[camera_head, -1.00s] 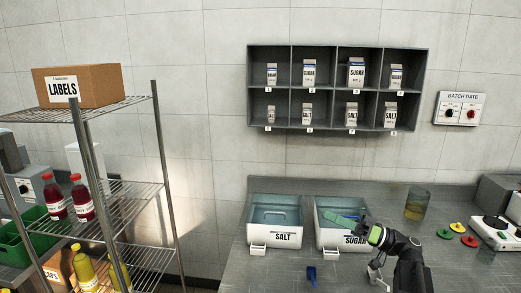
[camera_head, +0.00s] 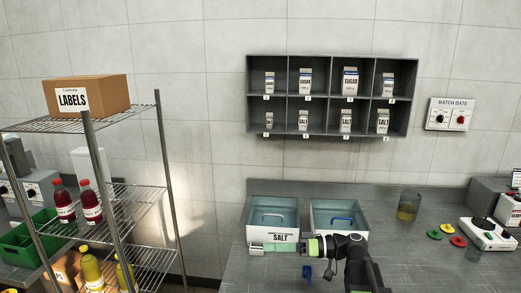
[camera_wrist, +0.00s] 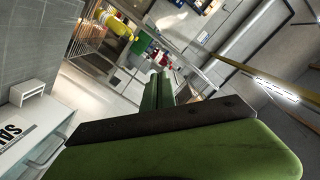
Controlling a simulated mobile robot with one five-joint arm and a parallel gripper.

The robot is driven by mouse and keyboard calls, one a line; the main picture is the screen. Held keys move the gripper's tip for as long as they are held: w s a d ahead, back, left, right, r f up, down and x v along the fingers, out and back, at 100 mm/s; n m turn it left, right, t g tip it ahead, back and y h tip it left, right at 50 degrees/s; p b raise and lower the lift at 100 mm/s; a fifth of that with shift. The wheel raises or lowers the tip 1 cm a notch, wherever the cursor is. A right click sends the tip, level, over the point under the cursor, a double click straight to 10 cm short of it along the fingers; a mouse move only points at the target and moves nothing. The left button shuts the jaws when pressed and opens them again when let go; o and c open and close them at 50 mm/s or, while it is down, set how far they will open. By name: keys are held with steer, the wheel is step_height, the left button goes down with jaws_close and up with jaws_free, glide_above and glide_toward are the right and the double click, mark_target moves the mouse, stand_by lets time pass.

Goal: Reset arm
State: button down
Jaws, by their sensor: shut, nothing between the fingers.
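My gripper (camera_head: 268,248) is shut and empty, its green fingers together and pointing left. In the head view it lies across the lower front of the salt bin (camera_head: 285,237), with my arm reaching in from the lower right. I cannot tell whether it touches the bin. In the wrist view the green fingers (camera_wrist: 158,90) sit side by side, and part of the salt bin (camera_wrist: 25,140) shows at the lower left. The second bin (camera_head: 340,212) stands right of the salt bin, its front label hidden behind my arm.
A cubby shelf (camera_head: 330,97) with salt and sugar cartons hangs on the wall. A wire rack (camera_head: 130,190) with bottles and a labels box (camera_head: 95,95) stands left. A beaker (camera_head: 408,206), coloured discs (camera_head: 447,228) and a scale (camera_head: 488,233) are on the right counter. A blue scoop (camera_head: 307,272) lies in front.

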steer(key=s+a+f+m+g+h+p, duration=0.25)
steer(key=s+f+h, duration=0.25)
steer(key=f+h, duration=0.5)
steer(key=s+d+f+m+h, duration=0.1)
steer(key=d+f+m+h, duration=0.2)
steer(key=d, duration=0.5)
steer(key=d+f+m+t+h, duration=0.1)
steer(key=d+f+m+h, duration=0.2)
steer(key=d+f, duration=0.3)
steer(key=shift+s+d+f+m+h, duration=0.15)
steer(key=shift+s+d+m+h, duration=0.25)
steer(key=shift+d+h, duration=0.4)
steer(key=shift+d, duration=0.1)
